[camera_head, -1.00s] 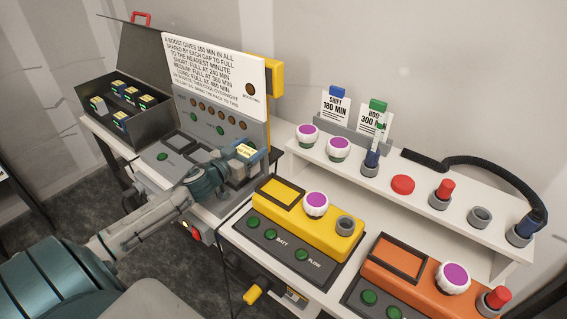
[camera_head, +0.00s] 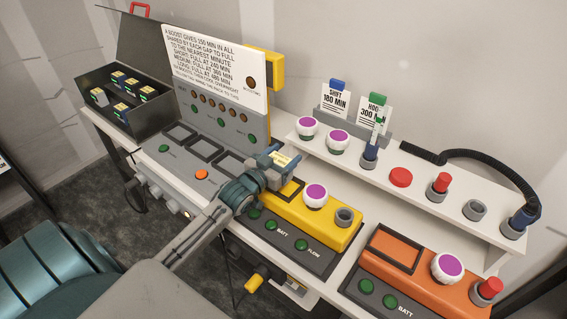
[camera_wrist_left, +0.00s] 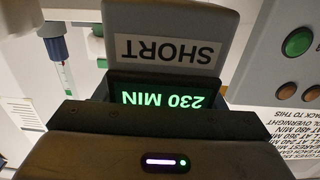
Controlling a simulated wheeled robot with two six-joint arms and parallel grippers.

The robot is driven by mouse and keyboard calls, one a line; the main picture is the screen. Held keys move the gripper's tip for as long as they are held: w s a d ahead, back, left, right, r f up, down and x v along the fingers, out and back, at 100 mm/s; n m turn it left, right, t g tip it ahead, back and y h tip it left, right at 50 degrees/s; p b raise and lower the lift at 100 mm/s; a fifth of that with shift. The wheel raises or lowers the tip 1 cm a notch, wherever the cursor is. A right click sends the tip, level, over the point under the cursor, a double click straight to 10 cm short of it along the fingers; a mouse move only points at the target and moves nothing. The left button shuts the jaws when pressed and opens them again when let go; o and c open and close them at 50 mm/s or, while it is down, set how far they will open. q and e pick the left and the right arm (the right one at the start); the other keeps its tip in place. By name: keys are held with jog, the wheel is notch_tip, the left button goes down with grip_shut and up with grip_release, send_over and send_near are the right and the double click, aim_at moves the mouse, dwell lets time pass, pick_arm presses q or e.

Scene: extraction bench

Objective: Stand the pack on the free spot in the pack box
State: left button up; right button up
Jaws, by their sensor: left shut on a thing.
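My left gripper (camera_head: 268,174) is shut on a pack (camera_head: 284,159), held in the air between the charger and the yellow unit. In the left wrist view the pack (camera_wrist_left: 165,50) has a grey body, a "SHORT" label and a lit display reading "230 MIN", upside down in the picture. The pack box (camera_head: 150,122) is a dark open case at the back left, its lid raised. Several dark packs with yellow and light tops (camera_head: 121,109) stand in it. I cannot make out its free spot clearly. My right gripper is not in view.
The charger (camera_head: 172,163) shows three empty framed bays and an orange lamp; its sign board (camera_head: 215,65) rises behind. The yellow unit (camera_head: 330,232) and orange unit (camera_head: 430,285) stand to the right. A white shelf (camera_head: 435,210) holds knobs and cards.

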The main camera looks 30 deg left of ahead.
pick_arm(q)
jog(key=shift+d+f, duration=0.15)
jog(key=shift+f, duration=1.3)
jog(key=shift+f, duration=0.15)
jog(key=o, duration=1.3)
